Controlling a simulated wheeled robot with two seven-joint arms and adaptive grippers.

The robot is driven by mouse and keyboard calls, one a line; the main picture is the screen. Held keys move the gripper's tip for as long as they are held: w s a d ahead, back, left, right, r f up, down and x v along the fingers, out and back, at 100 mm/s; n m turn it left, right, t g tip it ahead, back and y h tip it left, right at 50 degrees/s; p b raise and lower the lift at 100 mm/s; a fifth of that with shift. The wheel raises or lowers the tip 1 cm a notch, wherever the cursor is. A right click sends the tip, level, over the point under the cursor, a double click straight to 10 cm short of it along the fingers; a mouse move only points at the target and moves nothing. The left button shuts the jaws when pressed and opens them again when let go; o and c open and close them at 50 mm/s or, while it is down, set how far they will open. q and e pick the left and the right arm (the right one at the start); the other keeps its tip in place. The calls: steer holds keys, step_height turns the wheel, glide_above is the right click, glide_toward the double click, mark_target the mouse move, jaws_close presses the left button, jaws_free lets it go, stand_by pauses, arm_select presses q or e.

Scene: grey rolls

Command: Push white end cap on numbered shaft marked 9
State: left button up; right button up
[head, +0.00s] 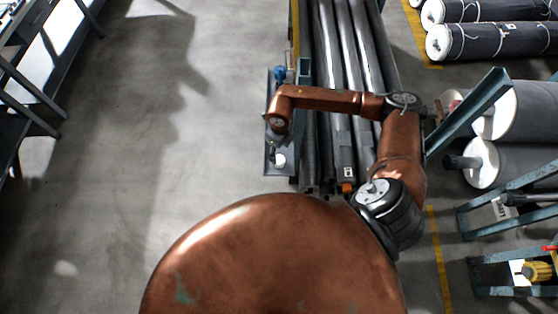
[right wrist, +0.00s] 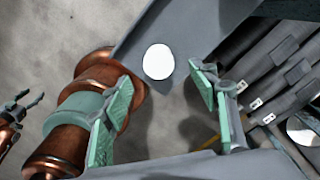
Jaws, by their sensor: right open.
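A white end cap (right wrist: 158,61) lies on a grey tray (right wrist: 215,20). In the head view the cap (head: 280,160) sits near the tray's front end. My right gripper (right wrist: 163,88) is open and empty, its green fingers spread to either side just short of the cap in the picture. In the head view the gripper (head: 272,141) is small and dark, mostly under my arm, beside the cap. Long grey shafts (head: 326,70) lie on a rack right of the tray. Small white labels show on some, but no number is legible. At the wrist view's left edge is a dark claw (right wrist: 17,110), perhaps my left gripper.
A blue object (head: 280,73) stands at the tray's far end. Large grey rolls (head: 490,40) and blue-green frames (head: 470,115) stand at right. A dark shelf (head: 35,70) stands at far left. The floor (head: 170,110) between shelf and tray is clear.

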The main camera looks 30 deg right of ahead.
mark_target(279, 159)
step_height(279, 159, down, 8)
steer(key=shift+a+r+p, duration=0.1)
steer(key=shift+r+p, duration=0.1)
steer(key=shift+p, duration=0.55)
steer(key=shift+c, duration=0.3)
steer(key=c, duration=1)
